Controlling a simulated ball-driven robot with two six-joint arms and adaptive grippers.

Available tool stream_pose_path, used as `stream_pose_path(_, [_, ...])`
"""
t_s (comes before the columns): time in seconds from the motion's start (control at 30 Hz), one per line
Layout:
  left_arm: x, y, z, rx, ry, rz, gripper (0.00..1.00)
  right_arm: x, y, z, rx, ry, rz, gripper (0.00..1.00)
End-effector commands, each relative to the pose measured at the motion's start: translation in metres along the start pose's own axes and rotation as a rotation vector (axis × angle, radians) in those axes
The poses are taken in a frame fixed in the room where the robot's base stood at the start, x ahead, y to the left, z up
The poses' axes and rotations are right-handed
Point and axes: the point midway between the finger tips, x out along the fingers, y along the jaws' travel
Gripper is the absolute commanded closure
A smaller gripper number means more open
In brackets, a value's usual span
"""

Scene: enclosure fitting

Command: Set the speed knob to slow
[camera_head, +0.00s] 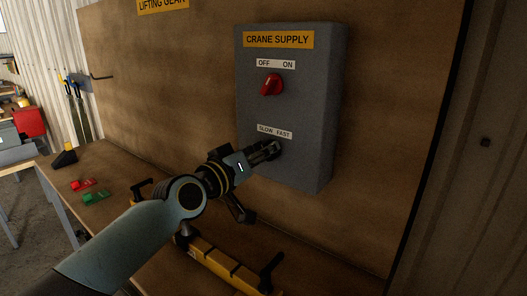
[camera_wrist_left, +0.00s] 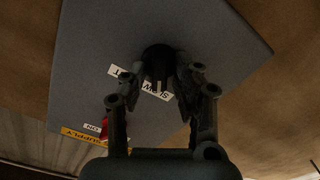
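The grey crane supply box (camera_head: 325,110) is fixed to the brown board. The speed knob, a dark round knob under the slow/fast label (camera_head: 274,132), is mostly hidden by my left gripper (camera_head: 270,151) in the head view. In the left wrist view the knob (camera_wrist_left: 158,58) sits between the two fingertips of my left gripper (camera_wrist_left: 160,75). The fingers are close on both sides of it; whether they press on it is too dark to tell. Which word the knob points at is unclear. My right gripper is not in view.
Above is a red off/on knob (camera_head: 271,85). A yellow bar-shaped thing with black handles (camera_head: 215,262) lies below my left arm. A red piece (camera_head: 83,185) and a green piece (camera_head: 94,197) lie on the bench at left. The board right of the box is clear.

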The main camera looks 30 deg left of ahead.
Motion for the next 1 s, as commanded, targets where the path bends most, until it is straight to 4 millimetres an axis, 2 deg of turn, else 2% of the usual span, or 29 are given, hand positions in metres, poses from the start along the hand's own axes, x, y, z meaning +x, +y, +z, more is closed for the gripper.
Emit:
stream_pose_path(0.37, [-0.005,0.000,0.000,0.003,0.000,0.000,0.62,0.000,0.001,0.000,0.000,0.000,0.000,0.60])
stream_pose_path(0.7, [-0.060,-0.001,0.001,0.006,-0.003,-0.002,0.62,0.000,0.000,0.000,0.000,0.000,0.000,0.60])
stream_pose_path(0.83, [-0.072,-0.001,0.001,0.003,-0.001,-0.001,0.62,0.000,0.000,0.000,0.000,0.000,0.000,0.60])
stream_pose_path(1.0, [-0.075,0.000,0.000,0.002,0.000,0.001,0.62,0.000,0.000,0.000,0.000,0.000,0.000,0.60])
